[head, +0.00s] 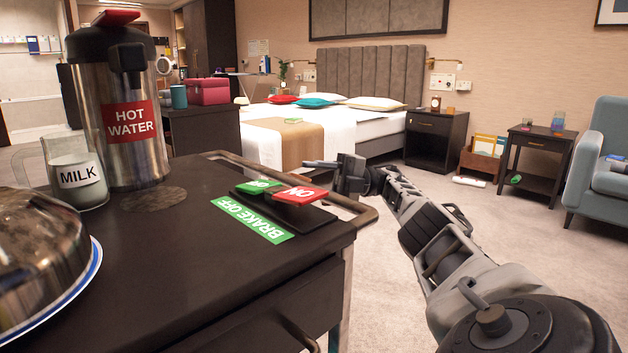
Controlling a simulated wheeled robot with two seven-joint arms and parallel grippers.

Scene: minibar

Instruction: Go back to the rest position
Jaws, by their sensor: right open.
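My right gripper (338,170) is open and empty, just beyond the far right corner of the dark minibar cart (190,258). My right arm reaches to it from the lower right. The gripper appears close to the cart's rail; I cannot tell whether they touch. The brake pedals on the cart top are a green one (258,187) and a red one (300,194) marked ON, with a green BRAKE OFF label (252,220) in front. My left gripper is not in view.
A hot water dispenser (125,105), a milk jug (76,182) and a domed metal cover (38,255) on a plate stand at the cart's left. Behind are a bed (345,128), a nightstand (430,138) and an armchair (600,165).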

